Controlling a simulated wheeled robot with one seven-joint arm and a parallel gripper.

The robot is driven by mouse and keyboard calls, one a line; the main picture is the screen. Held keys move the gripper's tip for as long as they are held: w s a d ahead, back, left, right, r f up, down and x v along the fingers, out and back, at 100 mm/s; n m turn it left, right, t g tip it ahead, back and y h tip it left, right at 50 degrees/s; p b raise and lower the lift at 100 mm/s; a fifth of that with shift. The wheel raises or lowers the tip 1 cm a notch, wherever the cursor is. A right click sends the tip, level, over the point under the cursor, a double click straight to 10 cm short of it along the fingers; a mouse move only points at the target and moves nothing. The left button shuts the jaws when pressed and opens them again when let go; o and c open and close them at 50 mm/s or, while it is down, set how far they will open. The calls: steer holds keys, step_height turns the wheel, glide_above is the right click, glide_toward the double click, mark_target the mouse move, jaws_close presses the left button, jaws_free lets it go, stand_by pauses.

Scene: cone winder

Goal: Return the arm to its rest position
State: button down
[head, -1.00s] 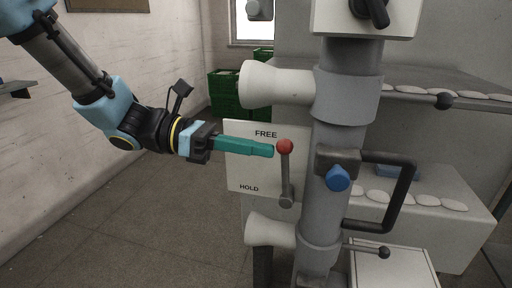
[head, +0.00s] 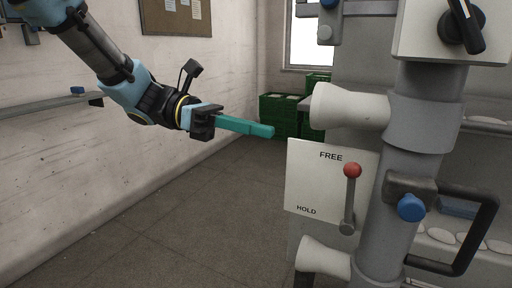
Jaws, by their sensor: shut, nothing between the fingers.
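My gripper (head: 268,131) is at the end of my blue and black arm, left of the machine. Its teal fingers are shut with nothing between them, pointing right. They hang in free air, apart from the white FREE/HOLD plate (head: 312,180). The lever with the red knob (head: 352,170) stands upright on that plate, its knob near the FREE end. My arm is stretched out from the upper left.
The grey machine column (head: 413,145) with white cones (head: 345,106) and a black handle (head: 487,225) fills the right. Green crates (head: 279,117) stand at the back. A wall shelf (head: 50,106) is at left. The floor (head: 190,220) between is clear.

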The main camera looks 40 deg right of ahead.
steer(key=shift+w+a+r, duration=0.1)
steer(key=w+a+f+m+t+y, duration=0.2)
steer(key=w+a+f+t, duration=0.55)
steer(key=a, duration=0.55)
steer(key=w+a+f+m+t+y, duration=0.2)
steer(key=w+a+f+t, duration=0.3)
steer(key=w+a+f, duration=0.55)
steer(key=w+a+f+m+t+y, duration=0.1)
steer(key=a+m+t, duration=0.1)
steer(key=a, duration=0.6)
steer(key=w+a+m+t+y, duration=0.1)
steer(key=w+a+t+y, duration=0.1)
steer(key=a, duration=0.6)
steer(key=shift+w+f+m, duration=0.2)
steer(key=shift+f+m, duration=0.2)
steer(key=shift+s+d, duration=0.1)
steer(key=shift+s, duration=0.05)
